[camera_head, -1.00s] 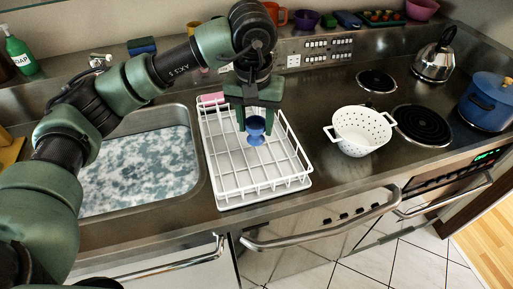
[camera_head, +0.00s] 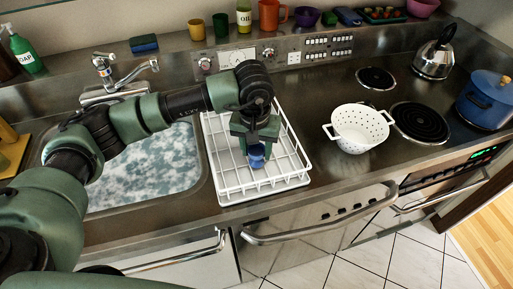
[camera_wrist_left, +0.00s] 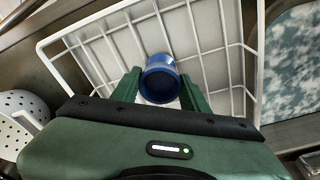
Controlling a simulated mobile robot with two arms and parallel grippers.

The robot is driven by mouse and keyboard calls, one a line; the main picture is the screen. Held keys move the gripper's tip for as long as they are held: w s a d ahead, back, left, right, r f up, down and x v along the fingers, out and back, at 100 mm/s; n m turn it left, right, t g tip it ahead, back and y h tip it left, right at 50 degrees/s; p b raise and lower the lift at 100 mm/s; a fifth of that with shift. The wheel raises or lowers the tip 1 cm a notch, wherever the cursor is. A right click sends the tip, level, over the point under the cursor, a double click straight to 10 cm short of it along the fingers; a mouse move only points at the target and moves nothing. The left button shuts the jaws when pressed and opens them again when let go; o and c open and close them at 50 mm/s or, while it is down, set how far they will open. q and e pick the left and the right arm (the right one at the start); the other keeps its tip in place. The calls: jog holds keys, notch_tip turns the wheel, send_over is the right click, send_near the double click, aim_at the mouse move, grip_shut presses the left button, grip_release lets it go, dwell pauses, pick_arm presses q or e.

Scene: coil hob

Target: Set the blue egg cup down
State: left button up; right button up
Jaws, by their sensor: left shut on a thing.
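The blue egg cup (camera_head: 257,157) is between the fingers of my left gripper (camera_head: 256,150), low over the white dish rack (camera_head: 262,190). In the left wrist view the cup (camera_wrist_left: 160,80) shows its open mouth towards the camera, with the two green fingers (camera_wrist_left: 159,88) closed on its sides. The rack's white wires (camera_wrist_left: 205,35) lie behind it. I cannot tell whether the cup's foot touches the rack. My right gripper is not in view.
The sink (camera_head: 150,168) with cloudy water is left of the rack. A white colander (camera_head: 359,128) stands right of it, with the black coil burners (camera_head: 420,123), a kettle (camera_head: 435,58) and a blue pot (camera_head: 487,102) further right. The rack's front is free.

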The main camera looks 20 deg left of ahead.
aim_at(255, 153)
pick_arm(q)
jog(key=shift+f, duration=0.15)
jog(key=o, duration=1.4)
jog(key=shift+r, duration=0.55)
notch_tip(255, 153, up, 11)
jog(key=s+b, duration=0.1)
jog(key=b, duration=0.2)
jog(key=shift+s+r, duration=0.15)
jog(key=shift+s, duration=0.1)
